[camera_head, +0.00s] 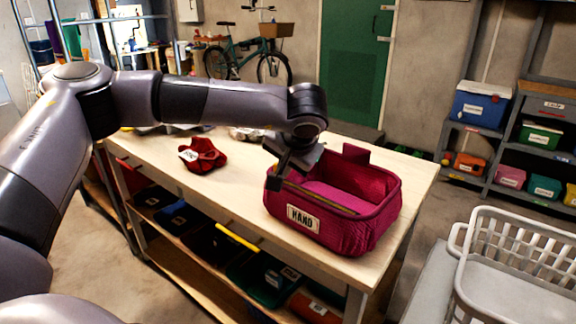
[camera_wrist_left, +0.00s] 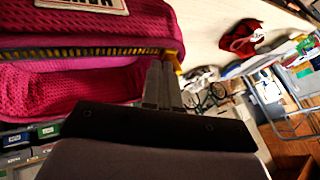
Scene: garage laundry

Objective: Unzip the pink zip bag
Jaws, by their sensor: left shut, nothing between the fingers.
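The pink zip bag (camera_head: 375,215) sits upright on the workbench (camera_head: 225,210), with a white label on its front. Its top looks open, and I see down into its pink inside. A yellowish zip track (camera_head: 325,200) runs along the front rim; it also shows in the left wrist view (camera_wrist_left: 100,52). My left gripper (camera_head: 276,178) is at the bag's left end, by the end of the zip track. In the left wrist view its fingers (camera_wrist_left: 164,66) are together and empty, close to the track; whether they touch it is unclear.
A small red item (camera_head: 203,157) lies on the bench left of the bag. A grey laundry basket (camera_head: 520,265) stands at the lower right. Shelves (camera_head: 510,150) with bins are at the right, a bicycle (camera_head: 245,58) at the back. The bench's front left is clear.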

